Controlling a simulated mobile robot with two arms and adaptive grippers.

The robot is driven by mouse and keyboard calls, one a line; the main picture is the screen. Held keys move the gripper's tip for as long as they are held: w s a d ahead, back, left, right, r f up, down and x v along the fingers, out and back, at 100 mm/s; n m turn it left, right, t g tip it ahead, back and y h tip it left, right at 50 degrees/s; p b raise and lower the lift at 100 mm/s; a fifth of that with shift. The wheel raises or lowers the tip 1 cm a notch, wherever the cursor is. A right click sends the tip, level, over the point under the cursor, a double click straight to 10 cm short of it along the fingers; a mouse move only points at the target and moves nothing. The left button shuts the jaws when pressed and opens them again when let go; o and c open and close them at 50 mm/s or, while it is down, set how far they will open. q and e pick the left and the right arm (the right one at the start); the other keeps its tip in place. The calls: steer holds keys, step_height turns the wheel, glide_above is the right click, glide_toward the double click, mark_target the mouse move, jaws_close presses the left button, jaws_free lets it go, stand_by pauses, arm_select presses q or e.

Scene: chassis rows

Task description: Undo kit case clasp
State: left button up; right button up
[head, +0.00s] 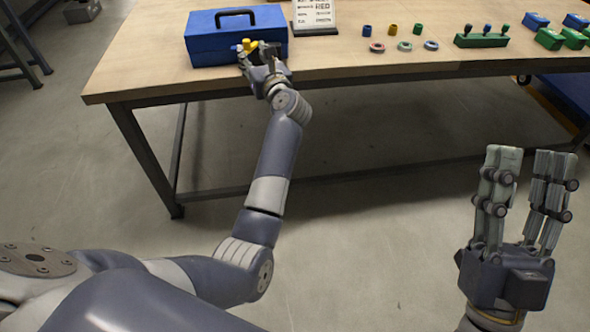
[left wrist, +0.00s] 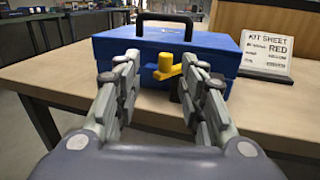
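The blue kit case (head: 205,46) with a black handle stands on the table near its left end, lid down. Its yellow clasp (left wrist: 167,67) is on the front face, with a lever pointing to the right in the left wrist view. It also shows in the head view (head: 248,44). My left gripper (head: 261,52) is in front of the case. In the left wrist view its fingers (left wrist: 162,72) are apart on either side of the clasp; whether they touch it I cannot tell. My right gripper (head: 527,165) is open and empty, well away from the table.
A kit sheet (head: 315,14) reading RED stands to the right of the case. Small coloured rings and cylinders, a green holder (head: 481,41) and several blue and green boxes (head: 549,39) lie further right. The table's front edge (head: 400,72) runs below my left gripper.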

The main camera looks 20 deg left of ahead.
arm_select(q)
steer(key=s+d+f+m+t+h+p, duration=0.1)
steer(key=s+d+f+m+h+p, duration=0.1)
steer(key=f+m, duration=0.6)
steer(key=s+d+f+m+t+h+p, duration=0.1)
steer(key=s+d+f+m+h+p, duration=0.1)
steer(key=d+f+m+h+p, duration=0.2)
steer(key=s+d+f+m+t+h+p, duration=0.1)
steer(key=d+f+m, duration=0.6)
steer(key=f+m, duration=0.7)
steer(key=shift+s+d+m+h+p, duration=0.35)
steer(key=shift+s+m+h+p, duration=0.5)
steer(key=shift+h, duration=0.75)
arm_select(e)
step_height(320, 180, up, 10)
steer(key=shift+w+f, duration=0.2)
arm_select(q)
steer(key=shift+o, duration=0.2)
arm_select(e)
steer(key=shift+a, duration=0.1)
